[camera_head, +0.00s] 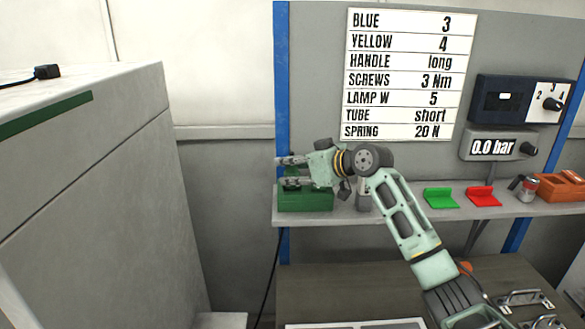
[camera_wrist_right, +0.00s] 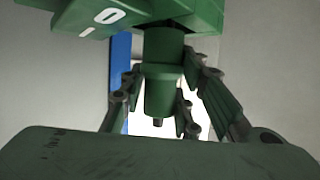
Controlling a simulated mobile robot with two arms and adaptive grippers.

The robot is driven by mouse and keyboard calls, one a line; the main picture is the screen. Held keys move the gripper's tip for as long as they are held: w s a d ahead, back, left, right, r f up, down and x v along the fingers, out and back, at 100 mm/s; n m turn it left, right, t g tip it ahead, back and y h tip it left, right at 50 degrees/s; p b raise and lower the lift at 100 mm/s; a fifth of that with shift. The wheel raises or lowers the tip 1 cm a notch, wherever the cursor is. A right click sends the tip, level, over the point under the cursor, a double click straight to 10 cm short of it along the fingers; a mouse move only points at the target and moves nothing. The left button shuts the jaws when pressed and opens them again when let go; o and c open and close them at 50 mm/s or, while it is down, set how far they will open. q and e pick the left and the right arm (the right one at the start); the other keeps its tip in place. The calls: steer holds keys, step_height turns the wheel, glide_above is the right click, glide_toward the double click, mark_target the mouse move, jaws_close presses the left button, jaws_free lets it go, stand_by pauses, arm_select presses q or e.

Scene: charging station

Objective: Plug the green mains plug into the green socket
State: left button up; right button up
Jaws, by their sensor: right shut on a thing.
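My right gripper (camera_head: 284,171) is above the left end of the shelf, with its fingers pointing left, just over a green box (camera_head: 305,198). In the right wrist view its fingers (camera_wrist_right: 170,108) are shut around a green stepped body (camera_wrist_right: 160,82), which looks like the green plug, with a narrow tip pointing down. Its upper end meets or overlaps a larger green housing with white O and I marks (camera_wrist_right: 105,14), likely the green socket. I cannot tell whether the plug is seated in it. My left gripper is not in view.
The shelf (camera_head: 400,214) also carries a green bracket (camera_head: 440,198), a red bracket (camera_head: 484,196), a small can (camera_head: 524,187) and an orange box (camera_head: 562,187). A blue post (camera_head: 282,80) stands at the shelf's left end. A black plug (camera_head: 46,71) lies on the cabinet.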

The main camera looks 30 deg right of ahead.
steer(key=shift+f+b, duration=0.4)
steer(key=shift+f, duration=0.4)
steer(key=o, duration=1.2)
steer(key=shift+f, duration=0.2)
steer(key=shift+o, duration=0.2)
steer(key=shift+a, duration=0.1)
steer(key=v, duration=1.2)
steer(key=shift+r, duration=0.3)
